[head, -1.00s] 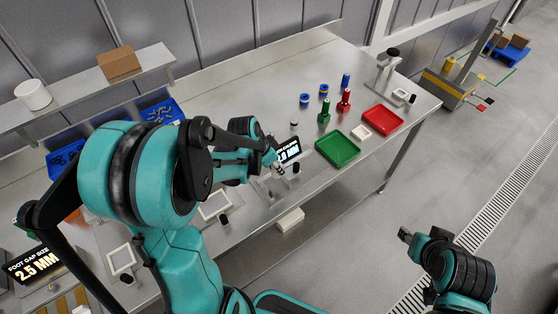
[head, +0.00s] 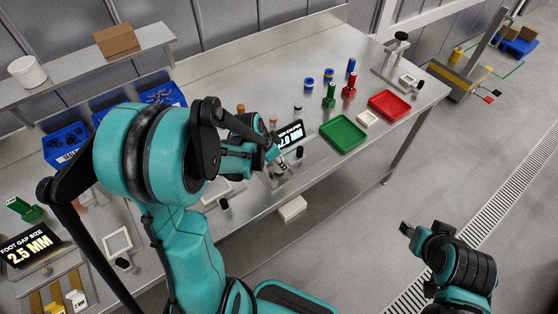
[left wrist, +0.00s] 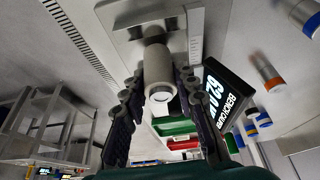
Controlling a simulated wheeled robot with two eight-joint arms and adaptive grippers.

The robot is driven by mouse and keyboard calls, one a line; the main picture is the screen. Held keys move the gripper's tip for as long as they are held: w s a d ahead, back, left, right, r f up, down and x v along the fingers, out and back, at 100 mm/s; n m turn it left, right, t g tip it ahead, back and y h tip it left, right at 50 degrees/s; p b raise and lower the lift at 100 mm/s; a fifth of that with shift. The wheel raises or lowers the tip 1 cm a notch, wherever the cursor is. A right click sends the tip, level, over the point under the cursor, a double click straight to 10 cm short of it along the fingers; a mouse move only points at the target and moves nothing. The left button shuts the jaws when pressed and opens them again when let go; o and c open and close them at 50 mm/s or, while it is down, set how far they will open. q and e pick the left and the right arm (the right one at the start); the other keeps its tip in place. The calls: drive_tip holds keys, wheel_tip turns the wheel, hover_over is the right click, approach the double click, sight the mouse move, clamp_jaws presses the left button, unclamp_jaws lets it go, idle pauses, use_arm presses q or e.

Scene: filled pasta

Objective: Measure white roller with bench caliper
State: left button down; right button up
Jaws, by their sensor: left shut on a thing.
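The bench caliper has a black display (head: 289,134) with white digits I cannot read surely, standing on the steel bench. The display also shows at right in the left wrist view (left wrist: 228,98), beside the caliper's metal base plate and pale scale (left wrist: 196,38). My left gripper (left wrist: 158,98) is shut on the white roller (left wrist: 158,68), with a finger on each side. The roller's far end is close to a grey block on the plate; I cannot tell whether they touch. In the head view, my left gripper (head: 277,165) is at the caliper, the roller mostly hidden. My right gripper (head: 406,229) hangs away from the bench.
A green tray (head: 343,135) and a red tray (head: 390,105) lie right of the caliper. Green and red upright pieces (head: 349,87) and blue rings stand behind them. A second gauge (head: 33,246) reading 2.5 MM is at far left. Blue bins (head: 65,143) line the back.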

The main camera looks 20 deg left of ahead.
use_arm(q)
drive_tip(key=shift+f+b, duration=0.55)
drive_tip(key=shift+f, duration=0.05)
drive_tip(key=c, duration=1.1)
unclamp_jaws()
drive_tip(key=v, duration=1.2)
drive_tip(key=s+d+f+n+t+y+b, duration=0.2)
drive_tip(key=s+d+n+b, duration=0.3)
drive_tip(key=s+d, duration=0.3)
drive_tip(key=shift+s+f+n+t, duration=0.4)
drive_tip(key=shift+s+n+t, duration=0.1)
drive_tip(key=shift+s+t, duration=0.15)
